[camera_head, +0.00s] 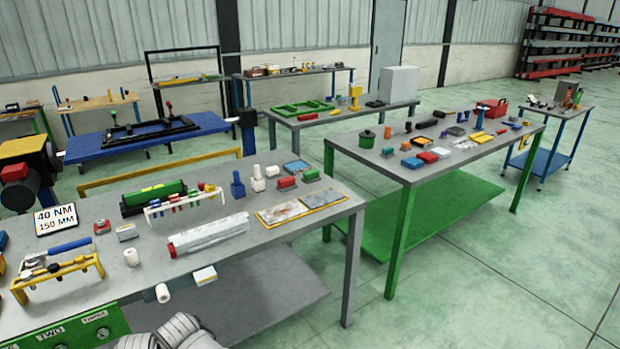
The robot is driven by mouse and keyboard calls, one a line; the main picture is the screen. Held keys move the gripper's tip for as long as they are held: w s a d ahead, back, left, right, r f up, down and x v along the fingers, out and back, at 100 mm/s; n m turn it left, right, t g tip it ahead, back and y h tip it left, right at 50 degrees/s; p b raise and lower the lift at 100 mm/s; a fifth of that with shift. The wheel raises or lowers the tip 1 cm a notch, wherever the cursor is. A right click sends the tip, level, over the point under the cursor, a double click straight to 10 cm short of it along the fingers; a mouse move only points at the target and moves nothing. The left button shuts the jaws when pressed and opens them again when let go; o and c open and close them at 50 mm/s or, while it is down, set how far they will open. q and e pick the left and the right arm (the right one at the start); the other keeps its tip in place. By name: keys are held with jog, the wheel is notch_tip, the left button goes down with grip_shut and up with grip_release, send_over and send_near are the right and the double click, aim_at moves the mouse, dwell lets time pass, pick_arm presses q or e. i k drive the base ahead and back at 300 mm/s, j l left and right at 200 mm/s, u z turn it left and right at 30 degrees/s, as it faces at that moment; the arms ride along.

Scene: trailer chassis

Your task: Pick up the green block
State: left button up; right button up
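Which of the two is the task's block I cannot tell. Both lie apart from any gripper. Neither of my grippers shows in the head view.
A green pot (367,139) stands on the green-legged table. Open floor (480,280) lies right.

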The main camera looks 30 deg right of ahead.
aim_at(311, 176)
jog(key=i+l, duration=0.15)
jog(key=l, duration=0.3)
jog(key=i+l+u, duration=0.15)
jog(key=l, duration=0.35)
jog(key=i+l, duration=0.15)
jog(key=l, duration=0.35)
jog(key=i+l+u, duration=0.1)
jog(key=l, duration=0.4)
jog(key=i+l+u, duration=0.1)
jog(key=l, duration=0.4)
jog(key=i+l, duration=0.15)
jog(key=l, duration=0.35)
jog(key=u, duration=0.05)
